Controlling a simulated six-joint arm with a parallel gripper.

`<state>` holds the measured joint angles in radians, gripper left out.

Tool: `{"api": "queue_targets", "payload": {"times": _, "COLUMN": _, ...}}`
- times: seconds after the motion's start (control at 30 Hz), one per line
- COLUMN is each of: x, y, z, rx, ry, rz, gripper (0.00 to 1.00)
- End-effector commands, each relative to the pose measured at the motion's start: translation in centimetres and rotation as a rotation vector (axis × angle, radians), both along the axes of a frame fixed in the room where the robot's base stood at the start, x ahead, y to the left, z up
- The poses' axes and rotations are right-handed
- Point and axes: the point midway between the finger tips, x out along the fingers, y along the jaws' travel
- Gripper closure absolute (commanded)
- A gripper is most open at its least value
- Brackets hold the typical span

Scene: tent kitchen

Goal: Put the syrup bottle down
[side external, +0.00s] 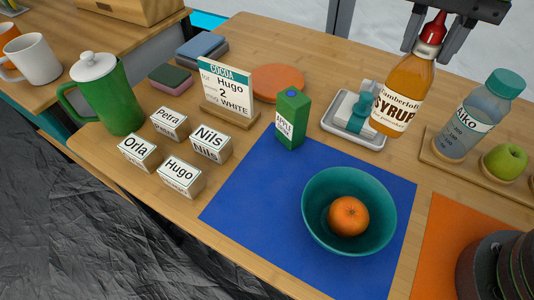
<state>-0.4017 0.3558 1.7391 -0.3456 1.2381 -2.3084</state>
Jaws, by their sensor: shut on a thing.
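The syrup bottle (404,92) is amber with a red cap and a white label reading "SYRUP". It is at the upper right of the side external view, slightly tilted in the picture. My gripper (433,42) is shut on it near the red cap and neck. The bottle's lower end shows in front of a grey tray (374,143) with a white item and a teal item in it. I cannot tell how high the bottle is above the table (335,65).
A blue mat (250,215) holds a teal bowl (315,205) with an orange and a green juice carton (291,118). A water bottle (470,118) and green apple (505,161) stand at right. Name cards (210,143), a cocoa sign (228,90) and a green pot (107,95) stand left.

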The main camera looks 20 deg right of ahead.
Motion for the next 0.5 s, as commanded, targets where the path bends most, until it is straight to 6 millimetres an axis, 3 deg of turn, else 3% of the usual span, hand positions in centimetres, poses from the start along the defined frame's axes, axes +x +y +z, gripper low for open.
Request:
{"api": "queue_targets", "payload": {"times": 0.23, "x": 2.6, "y": 7.5, "z": 0.5, "rx": 0.001, "ry": 0.0, "rz": 0.07, "gripper": 1.0}}
{"api": "queue_targets", "payload": {"times": 0.5, "x": 2.0, "y": 16.2, "z": 0.2, "rx": 0.001, "ry": 0.002, "rz": 0.119, "gripper": 1.0}}
